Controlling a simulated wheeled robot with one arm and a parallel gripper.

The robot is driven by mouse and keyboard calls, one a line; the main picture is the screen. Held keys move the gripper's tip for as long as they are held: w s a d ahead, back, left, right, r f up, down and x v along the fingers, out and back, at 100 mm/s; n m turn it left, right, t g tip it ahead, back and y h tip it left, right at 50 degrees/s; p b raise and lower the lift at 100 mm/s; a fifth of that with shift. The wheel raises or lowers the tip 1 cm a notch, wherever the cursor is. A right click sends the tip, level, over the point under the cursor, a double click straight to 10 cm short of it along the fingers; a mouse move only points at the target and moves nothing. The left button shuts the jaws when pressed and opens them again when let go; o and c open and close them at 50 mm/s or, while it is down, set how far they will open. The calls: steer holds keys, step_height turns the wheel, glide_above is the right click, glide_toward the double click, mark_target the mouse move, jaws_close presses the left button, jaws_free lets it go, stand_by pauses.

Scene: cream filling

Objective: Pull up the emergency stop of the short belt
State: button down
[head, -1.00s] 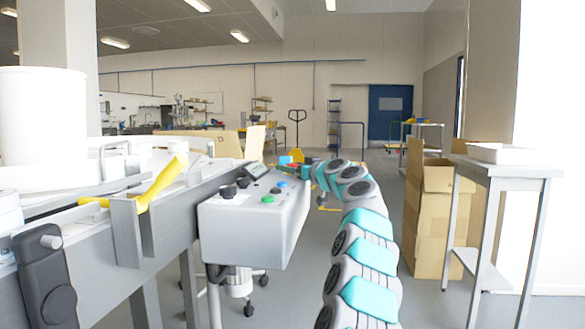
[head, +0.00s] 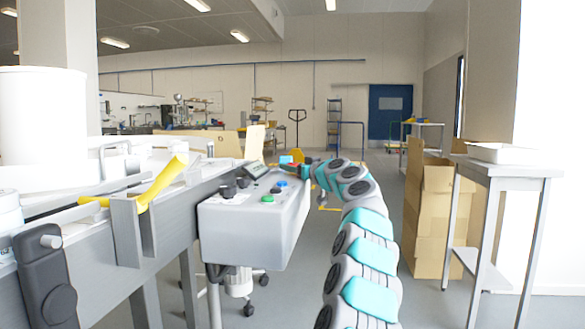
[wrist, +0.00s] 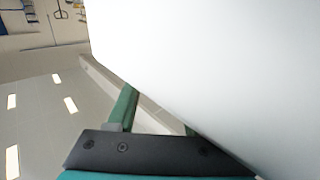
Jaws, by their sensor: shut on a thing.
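The grey control box (head: 238,222) beside the belt frame carries black knobs (head: 228,191), a green button (head: 267,198), a blue button (head: 280,184) and a small display (head: 256,168). My gripper (head: 287,164) is at the far end of this box, small and partly hidden. In the wrist view a green finger (wrist: 123,108) reaches past a large pale surface, which covers much of the other finger. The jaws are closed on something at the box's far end. It seems to be the emergency stop, but the stop itself is hidden in both views.
The steel belt frame (head: 95,240) with a yellow bent handle (head: 160,185) runs along the left. A steel side table (head: 505,170) with a white tray (head: 497,153) and cardboard boxes (head: 428,225) stand at the right. Open floor lies between.

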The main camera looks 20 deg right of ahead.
steer(key=shift+r+p, duration=0.35)
steer(key=shift+r, duration=0.75)
steer(key=shift+c, duration=1.4)
jaws_free()
steer(key=shift+s+f, duration=0.1)
steer(key=shift+s, duration=0.05)
steer(key=shift+s+d+b, duration=0.2)
steer(key=shift+s+b, duration=0.6)
steer(key=shift+s, duration=0.5)
steer(key=shift+s+d, duration=0.25)
steer(key=shift+s, duration=0.55)
steer(key=shift+s+d+b, duration=0.15)
steer(key=shift+s+b, duration=0.15)
steer(key=shift+s, duration=0.5)
steer(key=shift+s+d+b, duration=0.1)
steer(key=shift+s+b, duration=0.15)
steer(key=shift+s, duration=0.55)
